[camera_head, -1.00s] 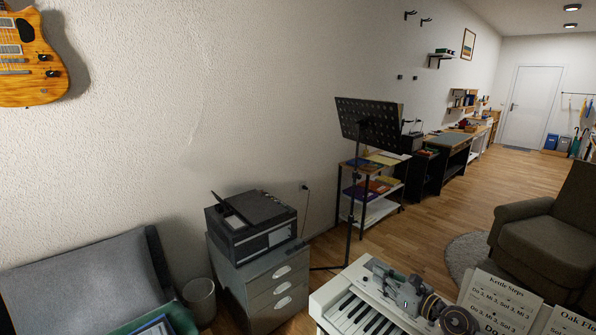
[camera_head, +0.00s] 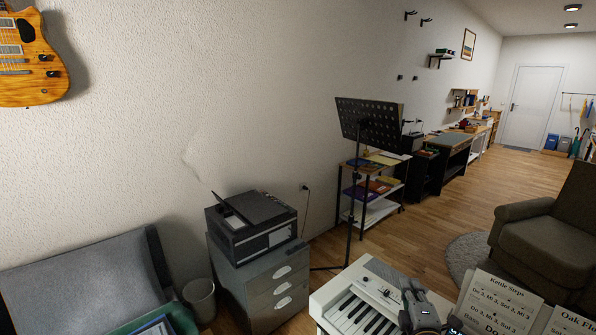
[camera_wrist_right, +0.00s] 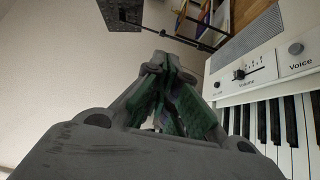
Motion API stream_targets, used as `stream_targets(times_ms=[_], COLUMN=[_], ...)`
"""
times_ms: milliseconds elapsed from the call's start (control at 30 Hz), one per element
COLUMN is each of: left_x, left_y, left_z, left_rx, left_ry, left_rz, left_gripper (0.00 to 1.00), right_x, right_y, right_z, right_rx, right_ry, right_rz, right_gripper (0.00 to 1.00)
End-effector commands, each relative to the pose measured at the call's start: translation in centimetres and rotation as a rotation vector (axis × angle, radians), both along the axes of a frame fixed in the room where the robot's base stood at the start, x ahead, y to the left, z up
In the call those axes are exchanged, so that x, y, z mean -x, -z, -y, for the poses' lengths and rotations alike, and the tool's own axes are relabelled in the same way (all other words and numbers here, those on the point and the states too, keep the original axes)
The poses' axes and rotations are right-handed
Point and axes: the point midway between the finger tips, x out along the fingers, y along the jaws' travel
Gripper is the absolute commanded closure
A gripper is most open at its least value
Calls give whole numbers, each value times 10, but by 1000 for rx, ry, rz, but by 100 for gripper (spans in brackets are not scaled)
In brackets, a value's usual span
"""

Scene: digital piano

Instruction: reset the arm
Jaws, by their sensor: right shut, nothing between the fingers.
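The piano's keys and volume panel (camera_wrist_right: 262,68) lie to the right of the fingers there. I cannot tell the height of the gripper above the piano. My left gripper is not in view.
Open sheet music (camera_head: 497,305) stands at the lower right, close to my right gripper. A black music stand (camera_head: 369,124) rises behind the piano. A printer (camera_head: 252,225) sits on a grey drawer cabinet to the left. An armchair (camera_head: 548,235) is at the right.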

Motion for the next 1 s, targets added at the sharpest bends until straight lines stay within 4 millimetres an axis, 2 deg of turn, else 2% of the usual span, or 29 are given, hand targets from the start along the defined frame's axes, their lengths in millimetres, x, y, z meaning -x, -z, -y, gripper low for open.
stream_targets(times_ms=[200, 467, 800, 1000], left_x=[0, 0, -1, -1], left_y=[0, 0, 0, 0], left_z=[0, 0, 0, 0], left_rx=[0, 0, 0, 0], left_ry=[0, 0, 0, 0], left_rz=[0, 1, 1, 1], left_gripper=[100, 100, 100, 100], right_x=[32, 81, 164, 200], right_y=[39, 90, 144, 157], right_z=[11, 8, -27, -48], right_rx=[-312, -653, -1032, -1157], right_ry=[147, 323, 548, 633], right_rz=[-133, -322, -613, -742], right_gripper=[100, 100, 100, 100])
